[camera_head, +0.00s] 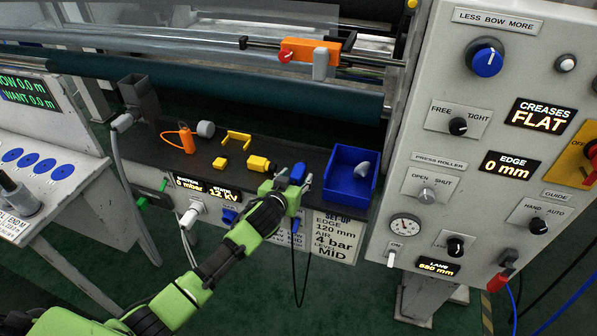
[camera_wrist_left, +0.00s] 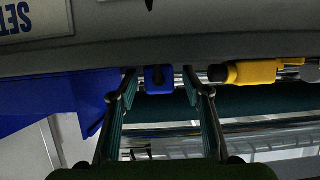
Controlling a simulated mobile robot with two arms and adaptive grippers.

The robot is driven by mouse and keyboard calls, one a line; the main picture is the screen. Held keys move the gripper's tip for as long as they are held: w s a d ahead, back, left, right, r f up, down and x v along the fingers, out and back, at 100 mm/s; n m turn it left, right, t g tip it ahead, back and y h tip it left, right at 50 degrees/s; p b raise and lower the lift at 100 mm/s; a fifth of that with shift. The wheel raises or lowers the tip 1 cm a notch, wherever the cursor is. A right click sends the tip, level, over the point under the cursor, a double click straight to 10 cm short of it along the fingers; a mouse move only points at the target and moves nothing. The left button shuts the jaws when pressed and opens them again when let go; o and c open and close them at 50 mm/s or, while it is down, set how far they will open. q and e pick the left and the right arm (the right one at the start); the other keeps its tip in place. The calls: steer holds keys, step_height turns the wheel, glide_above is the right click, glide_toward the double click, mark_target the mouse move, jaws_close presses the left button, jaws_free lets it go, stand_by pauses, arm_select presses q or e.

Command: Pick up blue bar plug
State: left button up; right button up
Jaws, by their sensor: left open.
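The blue bar plug (camera_head: 298,171) stands on the dark shelf (camera_head: 222,178), just beyond my left gripper in the head view. The gripper partly hides the plug in the head view. My right gripper is not in view.
A blue bin (camera_head: 344,192) with a grey piece stands close right of the gripper. A yellow plug (camera_head: 259,163) lies close left; a yellow block (camera_head: 220,163), yellow bracket (camera_head: 236,139) and orange tool (camera_head: 186,139) lie farther left. The control panel (camera_head: 450,150) rises at right.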

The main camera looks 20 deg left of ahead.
arm_select(q)
steer(key=shift+w+f, duration=0.1)
steer(key=shift+w, duration=0.2)
steer(key=shift+c, duration=0.3)
steer(key=c, duration=1.2)
steer(key=shift+r, duration=0.6)
steer(key=s+d+r+b, duration=0.2)
steer(key=s+d+r, duration=0.2)
steer(key=s+r, duration=0.8)
steer(key=shift+s, duration=0.75)
